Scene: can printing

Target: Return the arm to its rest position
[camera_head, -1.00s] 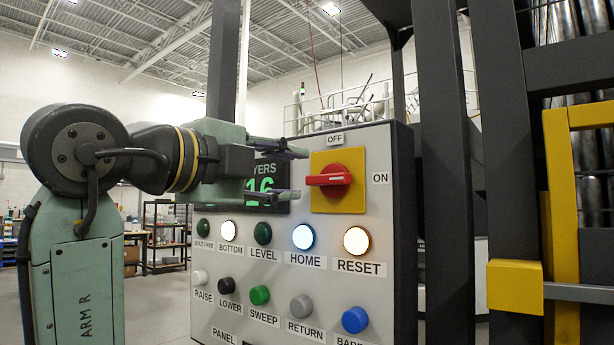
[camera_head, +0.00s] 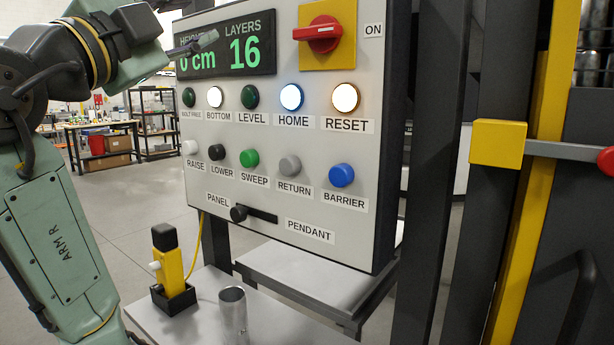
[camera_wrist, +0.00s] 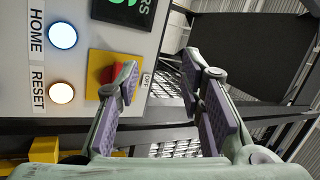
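My gripper (camera_wrist: 165,92) is open and empty, its two purple-padded fingers spread apart in the wrist view. In the head view a finger (camera_head: 198,43) shows in front of the panel's display, left of the red rotary switch (camera_head: 323,33), with a visible gap to it. In the wrist view the left finger partly covers the red handle (camera_wrist: 112,72). My green arm comes in from the left.
The control panel (camera_head: 285,205) has lit BOTTOM, HOME and RESET lamps; its display (camera_head: 240,58) reads 0 cm and 16 layers. Below it are a yellow pendant (camera_head: 170,262) in a black holder and a metal cup (camera_head: 233,313). Dark posts and a yellow bar (camera_head: 535,180) stand right.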

